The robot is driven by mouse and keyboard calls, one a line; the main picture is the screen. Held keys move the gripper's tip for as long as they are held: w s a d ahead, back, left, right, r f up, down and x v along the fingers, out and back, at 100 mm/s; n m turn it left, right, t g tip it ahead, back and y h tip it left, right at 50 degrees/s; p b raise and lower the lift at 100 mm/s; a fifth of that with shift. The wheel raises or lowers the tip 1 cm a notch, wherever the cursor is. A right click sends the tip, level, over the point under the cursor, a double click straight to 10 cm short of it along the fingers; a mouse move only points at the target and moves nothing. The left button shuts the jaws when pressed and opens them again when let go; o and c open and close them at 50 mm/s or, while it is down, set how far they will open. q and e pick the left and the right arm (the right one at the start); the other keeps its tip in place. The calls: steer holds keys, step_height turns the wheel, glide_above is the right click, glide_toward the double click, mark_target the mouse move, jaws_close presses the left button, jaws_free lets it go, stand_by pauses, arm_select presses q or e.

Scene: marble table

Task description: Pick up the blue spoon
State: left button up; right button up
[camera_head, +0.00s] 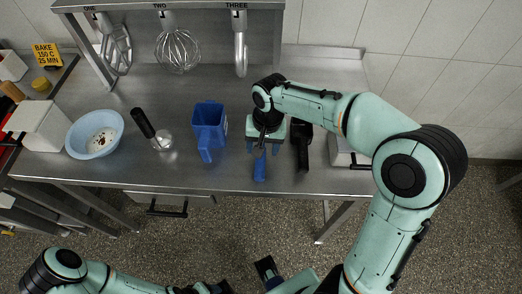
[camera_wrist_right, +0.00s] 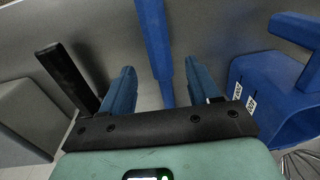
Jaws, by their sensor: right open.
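The blue spoon (camera_head: 260,170) lies on the metal table near its front edge, its handle end showing below my right gripper in the head view; the rest is hidden under the gripper. My right gripper (camera_head: 262,149) is over it, pointing down. In the right wrist view the long blue handle (camera_wrist_right: 153,35) runs between the two blue fingers of the open right gripper (camera_wrist_right: 159,68), with a gap on each side.
A blue pitcher (camera_head: 209,128) stands left of the right gripper, and a black-handled item (camera_head: 302,146) lies close on its right. Utensils hang from the rack (camera_head: 175,4) behind.

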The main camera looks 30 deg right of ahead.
steer(key=f, duration=0.3)
steer(key=shift+a+f, duration=0.2)
steer(key=shift+f, duration=0.2)
arm_select(q)
steer(key=shift+f, duration=0.25)
arm_select(e)
steer(key=c, duration=1.1)
steer(key=shift+w, duration=0.1)
arm_select(q)
steer(key=r+p, duration=0.1)
steer(key=r, duration=0.1)
steer(key=w+r+p, duration=0.1)
steer(key=p, duration=0.1)
steer(key=shift+w+r, duration=0.2)
steer(key=shift+r, duration=0.2)
arm_select(e)
step_height(320, 180, up, 20)
steer(key=shift+r, duration=0.1)
steer(key=shift+o, duration=0.3)
